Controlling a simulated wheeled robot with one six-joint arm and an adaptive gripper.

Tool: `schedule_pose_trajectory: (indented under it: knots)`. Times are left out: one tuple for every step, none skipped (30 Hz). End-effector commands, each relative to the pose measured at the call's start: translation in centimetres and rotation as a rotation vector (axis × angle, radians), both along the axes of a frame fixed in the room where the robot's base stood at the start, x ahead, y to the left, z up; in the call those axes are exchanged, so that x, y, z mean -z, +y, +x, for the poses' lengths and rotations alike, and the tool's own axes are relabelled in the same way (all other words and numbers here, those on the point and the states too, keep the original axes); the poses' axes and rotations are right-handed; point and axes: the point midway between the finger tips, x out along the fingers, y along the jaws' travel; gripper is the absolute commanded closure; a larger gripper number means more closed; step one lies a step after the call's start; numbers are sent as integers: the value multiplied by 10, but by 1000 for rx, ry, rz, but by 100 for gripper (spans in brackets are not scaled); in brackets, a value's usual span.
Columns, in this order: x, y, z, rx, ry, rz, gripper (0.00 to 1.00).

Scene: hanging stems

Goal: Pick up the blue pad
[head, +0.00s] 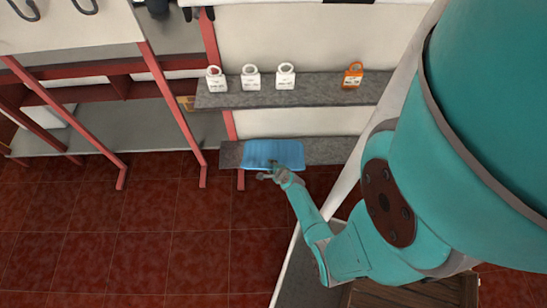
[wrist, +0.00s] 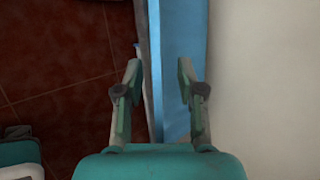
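The blue pad (head: 273,152) lies flat on the lower grey shelf (head: 325,152), its near edge at the shelf's front. My gripper (head: 268,172) is at the pad's near edge in the head view. In the wrist view, my gripper (wrist: 158,80) is open, its two fingers well apart. The blue pad (wrist: 180,40) runs as a strip between and beyond them. The right finger overlaps the blue surface and the left finger is beside the shelf's front edge. I cannot tell whether either finger touches the pad.
Above is another grey shelf (head: 320,92) with three white padlock-shaped items (head: 251,78) and an orange one (head: 352,76). Red posts (head: 170,90) and a bench (head: 130,125) stand to the left. The red tiled floor (head: 150,230) in front is clear.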

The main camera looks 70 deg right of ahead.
Motion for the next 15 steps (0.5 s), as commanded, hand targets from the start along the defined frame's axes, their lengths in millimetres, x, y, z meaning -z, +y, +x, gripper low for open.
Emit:
schedule_pose_trajectory:
  knots:
    - [3, -2, 2, 0, 0, 1, 61]
    - [3, -3, 3, 0, 1, 1, 61]
    - [4, -3, 4, 0, 1, 1, 61]
    - [5, -4, 4, 0, 0, 1, 61]
    - [5, -4, 5, 0, 1, 2, 61]
    - [6, -4, 5, 0, 1, 1, 61]
    - [6, -4, 5, 0, 1, 1, 61]
    - [6, -4, 5, 0, 1, 1, 61]
    - [6, -4, 5, 0, 1, 1, 61]
    - [5, -4, 5, 0, 1, 1, 61]
    - [5, -4, 5, 0, 1, 1, 61]
    - [6, -4, 4, 0, 1, 1, 69]
    - [6, -4, 4, 0, 1, 1, 76]
    - [5, -4, 4, 0, 1, 1, 84]
    - [5, -4, 4, 0, 1, 1, 94]
